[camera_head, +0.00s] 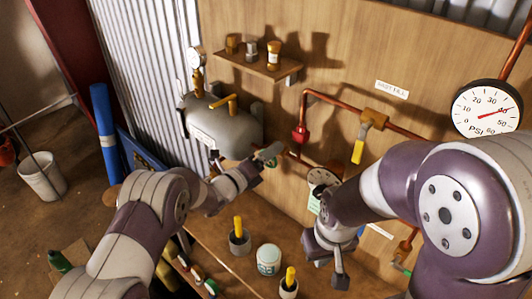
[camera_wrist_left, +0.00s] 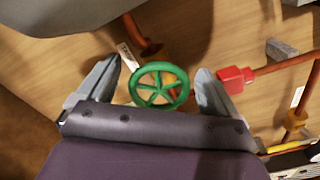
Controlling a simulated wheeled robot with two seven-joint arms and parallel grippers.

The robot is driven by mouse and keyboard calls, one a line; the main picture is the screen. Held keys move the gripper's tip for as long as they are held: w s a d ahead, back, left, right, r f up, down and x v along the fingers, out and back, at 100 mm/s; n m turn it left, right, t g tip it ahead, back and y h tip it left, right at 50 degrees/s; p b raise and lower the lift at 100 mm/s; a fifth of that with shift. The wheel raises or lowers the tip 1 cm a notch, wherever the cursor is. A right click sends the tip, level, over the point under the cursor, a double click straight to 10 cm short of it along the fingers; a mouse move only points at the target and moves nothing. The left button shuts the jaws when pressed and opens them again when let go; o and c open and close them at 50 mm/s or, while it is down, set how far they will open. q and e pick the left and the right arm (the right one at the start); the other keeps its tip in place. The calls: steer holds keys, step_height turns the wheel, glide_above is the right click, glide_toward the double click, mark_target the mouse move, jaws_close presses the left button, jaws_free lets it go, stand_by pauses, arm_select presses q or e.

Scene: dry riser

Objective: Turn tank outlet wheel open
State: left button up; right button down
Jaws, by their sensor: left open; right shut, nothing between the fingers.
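The green outlet wheel (camera_wrist_left: 160,87) shows almost face-on in the left wrist view, with spokes and a round rim. My left gripper (camera_wrist_left: 158,72) is open, with one finger on either side of the wheel; I cannot tell whether either touches it. In the head view my left gripper (camera_head: 246,162) is beside the lower right of the grey tank (camera_head: 215,130) and hides most of the wheel. A bit of green shows by its fingertips. My right gripper (camera_head: 338,266) is shut and empty, pointing down above the bench at the right.
The bench (camera_head: 215,235) holds cups and a white tin (camera_head: 268,259). Copper pipes run along the wooden wall, with a red fitting (camera_head: 300,133), a yellow-handled valve (camera_head: 359,150) and a pressure gauge (camera_head: 487,108). A shelf (camera_head: 258,66) with jars is above the tank.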

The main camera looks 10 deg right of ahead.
arm_select(q)
steer(key=shift+w+d+f, duration=0.15)
steer(key=shift+w+d, duration=0.05)
steer(key=shift+d, duration=0.25)
steer(key=shift+s+a, duration=0.15)
steer(key=c, duration=1)
arm_select(e)
steer(key=shift+d+f, duration=0.1)
steer(key=shift+d, duration=0.2)
arm_select(q)
steer(key=shift+o, duration=0.2)
steer(key=shift+f+n+b, duration=0.1)
steer(key=shift+n+b, duration=0.2)
steer(key=shift+b, duration=0.4)
steer(key=n+b, duration=0.4)
steer(key=b, duration=0.2)
steer(key=shift+f, duration=0.15)
steer(key=shift+a+n+b, duration=0.1)
steer(key=shift+n+b, duration=1)
steer(key=shift+n, duration=0.1)
arm_select(e)
step_height(320, 180, down, 10)
steer(key=shift+r, duration=0.25)
